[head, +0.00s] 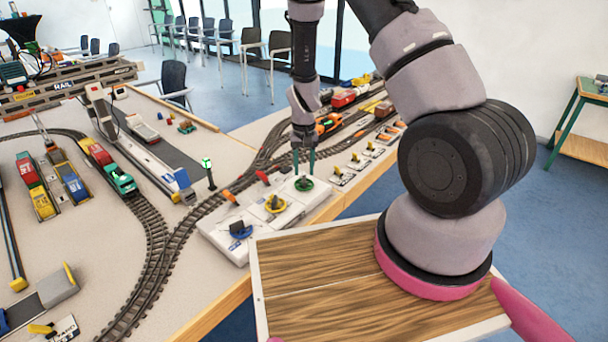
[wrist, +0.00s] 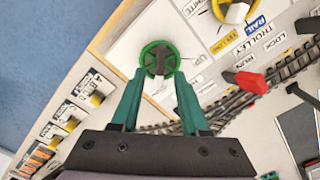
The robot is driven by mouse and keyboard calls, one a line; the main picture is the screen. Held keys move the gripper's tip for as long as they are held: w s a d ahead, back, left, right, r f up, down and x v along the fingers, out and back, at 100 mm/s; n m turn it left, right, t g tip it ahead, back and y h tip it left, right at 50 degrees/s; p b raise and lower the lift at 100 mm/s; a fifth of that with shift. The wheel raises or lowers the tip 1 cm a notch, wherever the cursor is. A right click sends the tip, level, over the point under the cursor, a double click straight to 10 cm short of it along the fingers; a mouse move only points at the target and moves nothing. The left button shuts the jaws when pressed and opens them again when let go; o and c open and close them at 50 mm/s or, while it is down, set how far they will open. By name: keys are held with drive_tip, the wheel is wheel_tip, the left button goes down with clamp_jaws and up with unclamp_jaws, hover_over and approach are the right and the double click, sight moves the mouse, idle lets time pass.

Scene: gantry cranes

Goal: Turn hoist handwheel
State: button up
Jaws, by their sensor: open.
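A green handwheel (head: 304,184) with a dark crossbar stands on a white control panel (head: 262,222) at the table's edge. In the wrist view the green wheel (wrist: 159,48) shows just beyond my fingertips, with the word "UP" printed near it. My gripper (head: 304,158) points down over this wheel. I cannot tell whether the tips touch the wheel. A yellow handwheel (head: 276,204) and a blue handwheel (head: 240,230) sit beside it on the panel.
A red lever (wrist: 252,82) stands near the wheels by the curved track (head: 160,240). Several small yellow switches (head: 357,160) line the table edge to the right. Toy trains and a crane beam (head: 65,86) occupy the table. Blue floor (head: 390,225) lies beyond the edge.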

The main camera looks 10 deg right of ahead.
sight(304, 176)
wheel_tip(304, 176, up, 8)
drive_tip(key=shift+f, duration=0.1)
idle(1.1)
